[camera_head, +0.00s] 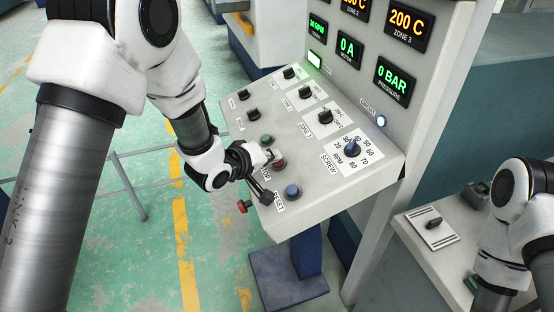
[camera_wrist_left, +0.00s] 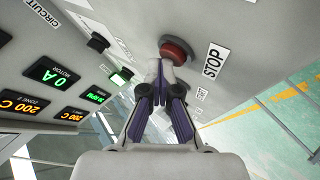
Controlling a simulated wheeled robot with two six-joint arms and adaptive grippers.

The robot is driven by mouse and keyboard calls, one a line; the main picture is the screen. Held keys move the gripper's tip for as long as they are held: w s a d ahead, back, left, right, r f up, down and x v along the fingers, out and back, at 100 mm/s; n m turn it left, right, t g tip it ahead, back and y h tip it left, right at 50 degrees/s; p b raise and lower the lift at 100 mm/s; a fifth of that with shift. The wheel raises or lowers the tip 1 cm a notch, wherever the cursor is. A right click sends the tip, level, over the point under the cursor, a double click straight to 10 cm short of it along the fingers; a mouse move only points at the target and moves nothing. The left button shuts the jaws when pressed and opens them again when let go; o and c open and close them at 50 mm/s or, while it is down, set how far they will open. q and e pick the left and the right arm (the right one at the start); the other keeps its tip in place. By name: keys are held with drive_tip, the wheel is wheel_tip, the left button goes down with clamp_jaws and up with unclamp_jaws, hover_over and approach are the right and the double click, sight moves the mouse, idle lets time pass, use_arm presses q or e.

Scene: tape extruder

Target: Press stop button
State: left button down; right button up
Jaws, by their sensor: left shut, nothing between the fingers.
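The red stop button (camera_head: 279,164) sits on the sloped control panel, beside a label partly hidden by my left gripper. In the left wrist view, the round red button (camera_wrist_left: 177,50) shows beside the printed STOP label (camera_wrist_left: 214,60). My left gripper (camera_head: 269,161) is shut and empty, with its tips right by the button. In the left wrist view, the shut fingertips (camera_wrist_left: 160,66) lie at the button's near edge. I cannot tell whether they touch it or whether it is pressed in. Only a link of my right arm shows, at the lower right.
A green button (camera_head: 267,139) and a blue reset button (camera_head: 292,191) flank the stop button. Another red button (camera_head: 243,206) is on the panel's front side. Displays (camera_head: 394,81) rise behind.

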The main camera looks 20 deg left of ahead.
use_arm(q)
drive_tip(key=shift+s+a+r+p, duration=0.1)
drive_tip(key=shift+r+p, duration=0.2)
drive_tip(key=shift+r, duration=0.1)
drive_tip(key=shift+s+a+r+p, duration=0.1)
drive_tip(key=shift+r+p, duration=0.15)
drive_tip(key=shift+r, duration=0.15)
drive_tip(key=r+p, duration=0.1)
drive_tip(key=a+r+p, duration=0.1)
drive_tip(key=r+p, duration=0.1)
drive_tip(key=s+r+p, duration=0.1)
drive_tip(key=shift+a+r, duration=0.2)
drive_tip(key=shift+r, duration=0.15)
drive_tip(key=shift+w, duration=0.1)
